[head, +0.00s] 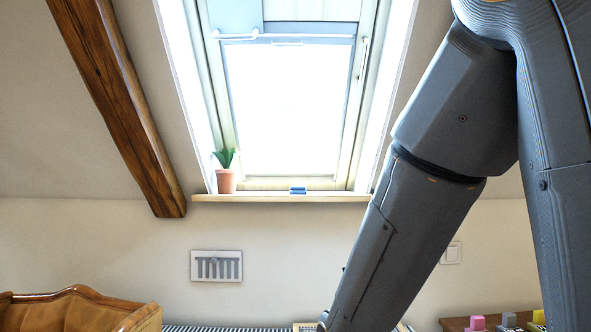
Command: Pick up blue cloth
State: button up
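A small flat blue item (298,190), which may be the folded blue cloth, lies on the wooden window sill (330,198) near its middle. It is too small to tell its material. A pale blue panel or fabric (234,16) also shows at the upper left of the window, and I cannot tell if it is cloth. My arm crosses the right side of the head view and runs down to the bottom edge. My gripper is not in view, so its state and anything in it are hidden.
A potted plant (226,175) stands at the sill's left end. A wooden beam (125,110) slopes down at the left. Below are a wooden furniture piece (80,310), a wall vent (216,266) and, at bottom right, a brown surface (455,324) with small coloured items.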

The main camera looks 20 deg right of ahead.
aim_at(294, 190)
jog(key=u, duration=1.45)
jog(key=i, duration=0.6)
jog(key=z, duration=1.9)
jog(key=i, duration=0.5)
jog(key=z, duration=0.05)
